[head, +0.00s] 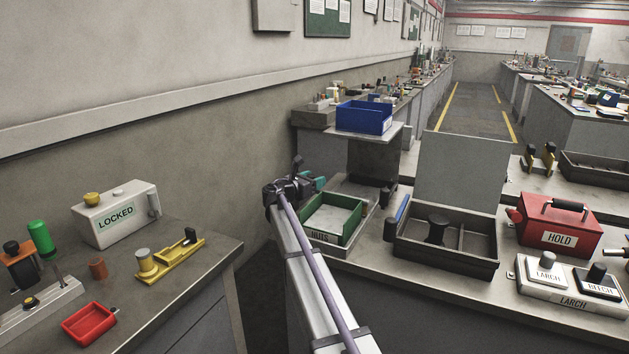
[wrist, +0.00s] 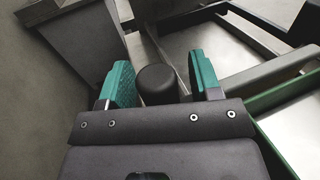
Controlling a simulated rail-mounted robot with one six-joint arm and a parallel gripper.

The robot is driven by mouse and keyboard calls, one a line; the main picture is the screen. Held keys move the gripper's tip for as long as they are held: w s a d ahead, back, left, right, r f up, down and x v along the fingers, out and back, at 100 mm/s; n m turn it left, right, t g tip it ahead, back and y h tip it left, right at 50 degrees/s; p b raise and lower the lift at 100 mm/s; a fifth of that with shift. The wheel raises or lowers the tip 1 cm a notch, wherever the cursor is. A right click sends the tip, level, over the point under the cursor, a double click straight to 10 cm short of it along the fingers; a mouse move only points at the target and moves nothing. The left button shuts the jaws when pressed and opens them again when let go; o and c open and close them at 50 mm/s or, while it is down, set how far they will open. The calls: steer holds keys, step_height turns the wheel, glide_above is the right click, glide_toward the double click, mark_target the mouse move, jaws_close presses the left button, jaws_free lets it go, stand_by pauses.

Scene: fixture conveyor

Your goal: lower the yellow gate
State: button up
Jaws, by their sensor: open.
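I cannot pick out a yellow gate for certain in either view. A yellow fixture (head: 172,259) with a grey round knob and a black upright tab lies on the left bench, well left of my gripper. My gripper (head: 312,184) is over the left end of the middle bench, behind the green bin. In the wrist view its teal fingers (wrist: 158,84) are open, one on each side of a black round knob (wrist: 157,86). I cannot tell whether they touch it. What the knob is fixed to is mostly hidden.
A blue bin (head: 364,117) stands behind. A red HOLD box (head: 560,226) is farther right.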

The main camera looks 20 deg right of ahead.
steer(key=v, duration=1)
steer(key=shift+a, duration=0.15)
